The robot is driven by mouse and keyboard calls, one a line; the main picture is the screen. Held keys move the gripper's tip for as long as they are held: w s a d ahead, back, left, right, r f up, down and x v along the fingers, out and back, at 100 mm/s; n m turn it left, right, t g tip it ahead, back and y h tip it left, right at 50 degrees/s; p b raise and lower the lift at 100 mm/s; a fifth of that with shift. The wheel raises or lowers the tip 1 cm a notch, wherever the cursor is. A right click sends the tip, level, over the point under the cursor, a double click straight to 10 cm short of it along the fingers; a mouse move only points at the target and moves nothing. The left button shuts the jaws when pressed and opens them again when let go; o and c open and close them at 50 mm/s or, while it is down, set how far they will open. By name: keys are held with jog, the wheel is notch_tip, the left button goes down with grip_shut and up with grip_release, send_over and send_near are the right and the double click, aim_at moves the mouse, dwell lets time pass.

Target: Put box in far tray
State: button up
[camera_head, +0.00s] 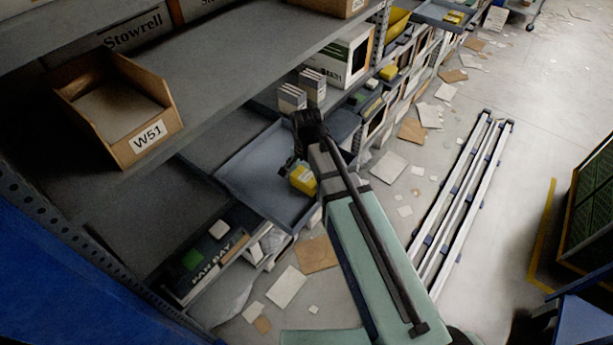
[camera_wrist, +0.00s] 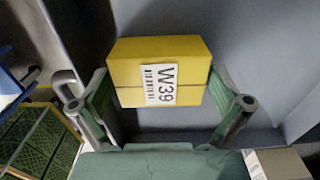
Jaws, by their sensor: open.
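A yellow box (camera_head: 303,180) sits in the near grey-blue tray (camera_head: 240,185) in the head view. In the wrist view the yellow box (camera_wrist: 190,55) shows a white W39 label and lies between the two fingers of my gripper (camera_wrist: 160,85). The fingers are open, one on each side of the box; I cannot tell whether either touches it. In the head view my gripper (camera_head: 292,165) is at the box and partly hidden by my arm. A far grey-blue tray (camera_head: 432,14) at the top right of the head view holds yellow items.
A cardboard bin marked W51 (camera_head: 148,142) stands on the shelf above, left of the near tray. Small grey boxes (camera_head: 291,98) stand behind the tray. A white carton (camera_head: 345,58) is on the rack. Paper and cardboard scraps litter the floor beside the rails (camera_head: 470,190).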

aim_at(307, 176)
notch_tip(307, 176, up, 12)
jog(key=b, duration=0.3)
dwell(0.4)
jog(key=shift+r, duration=0.1)
jog(key=shift+c, duration=0.4)
dwell(0.7)
